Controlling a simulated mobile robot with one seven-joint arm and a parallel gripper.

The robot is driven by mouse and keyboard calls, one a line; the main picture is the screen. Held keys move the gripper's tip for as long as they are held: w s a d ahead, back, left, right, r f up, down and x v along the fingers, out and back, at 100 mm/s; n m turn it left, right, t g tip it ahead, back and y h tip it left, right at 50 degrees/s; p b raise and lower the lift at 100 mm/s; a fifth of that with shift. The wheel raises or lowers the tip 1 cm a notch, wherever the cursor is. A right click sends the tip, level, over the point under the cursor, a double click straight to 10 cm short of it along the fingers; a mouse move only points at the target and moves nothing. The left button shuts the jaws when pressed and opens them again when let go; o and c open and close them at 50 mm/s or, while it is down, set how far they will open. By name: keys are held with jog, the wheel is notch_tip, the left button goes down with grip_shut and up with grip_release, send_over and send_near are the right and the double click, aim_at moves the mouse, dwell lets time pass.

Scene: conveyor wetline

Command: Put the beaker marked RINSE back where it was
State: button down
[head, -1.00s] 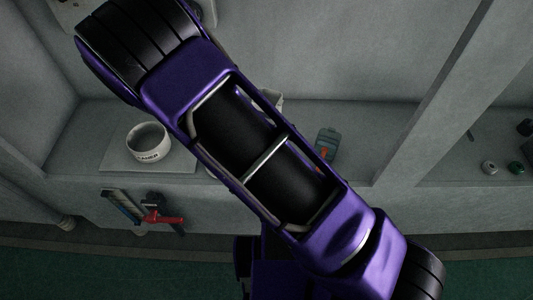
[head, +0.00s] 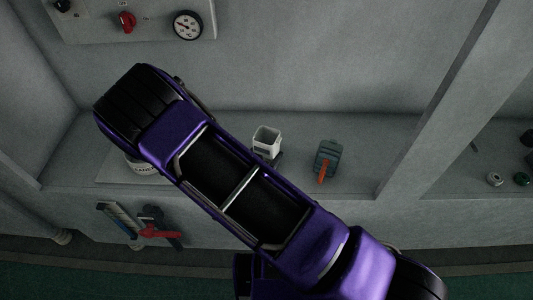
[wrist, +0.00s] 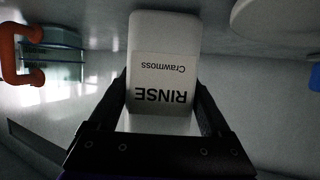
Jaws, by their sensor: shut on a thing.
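The white beaker marked RINSE (wrist: 162,75) fills the middle of the wrist view, its lettering upside down there. My gripper (wrist: 162,103) is shut on it, one dark finger along each side. In the head view the beaker (head: 266,140) shows as a white, square-mouthed cup just beyond my arm, over the shelf. Its mouth faces up and looks empty. My arm hides most of the gripper in the head view. I cannot tell whether the beaker's base touches the shelf.
A green container with an orange handle (head: 328,158) stands right of the beaker. A post (head: 437,105) rises farther right. Tools (head: 150,225) hang on the shelf front.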

jog(key=shift+f, duration=0.1)
grip_release()
jog(key=p+v, duration=0.1)
jog(key=v, duration=1.1)
jog(key=shift+p, duration=0.35)
jog(key=shift+a, duration=0.1)
